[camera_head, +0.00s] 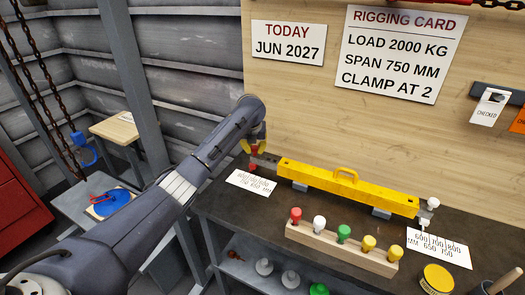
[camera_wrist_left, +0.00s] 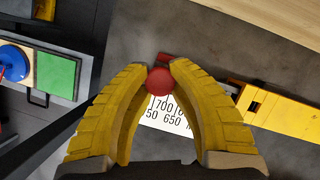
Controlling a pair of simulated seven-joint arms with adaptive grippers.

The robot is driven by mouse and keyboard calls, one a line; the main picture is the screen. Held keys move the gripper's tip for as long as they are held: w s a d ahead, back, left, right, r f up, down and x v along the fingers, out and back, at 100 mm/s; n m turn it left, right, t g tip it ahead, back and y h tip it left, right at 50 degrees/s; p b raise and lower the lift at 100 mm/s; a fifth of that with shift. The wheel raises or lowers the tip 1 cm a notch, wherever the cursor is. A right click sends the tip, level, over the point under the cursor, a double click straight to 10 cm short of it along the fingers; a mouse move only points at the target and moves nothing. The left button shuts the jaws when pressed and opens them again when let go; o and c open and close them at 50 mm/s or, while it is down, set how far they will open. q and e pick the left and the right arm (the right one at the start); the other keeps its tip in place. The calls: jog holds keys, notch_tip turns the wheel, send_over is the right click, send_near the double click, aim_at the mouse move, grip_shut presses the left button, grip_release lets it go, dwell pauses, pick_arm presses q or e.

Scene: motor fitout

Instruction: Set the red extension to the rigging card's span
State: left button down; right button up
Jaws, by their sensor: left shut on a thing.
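The rigging card (camera_head: 402,52) on the wooden wall reads load 2000 kg, span 750 mm, clamp at 2. A yellow beam (camera_head: 325,180) with a handle lies on the bench. Its left extension, with a red knob (camera_wrist_left: 159,81) and red marks, sticks out over a white scale card (camera_head: 251,185); the wrist view shows 700 and 650 on that card. My left gripper (camera_head: 254,147) is shut on the red knob, fingertips at its sides. The exact scale reading is hidden. A white knob (camera_head: 433,203) stands at the beam's right end. My right gripper is not in view.
A wooden rack (camera_head: 340,248) with red, white, green and yellow pegs stands in front of the beam. A second scale card (camera_head: 440,248) and a yellow tin (camera_head: 437,279) lie at right. A date sign (camera_head: 289,42) and tags (camera_head: 488,107) hang on the wall.

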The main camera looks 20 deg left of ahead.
pick_arm(q)
jog(key=shift+r, duration=0.1)
jog(key=c, duration=1.1)
grip_release()
jog(key=shift+w, duration=0.1)
jog(key=shift+v, duration=5.9)
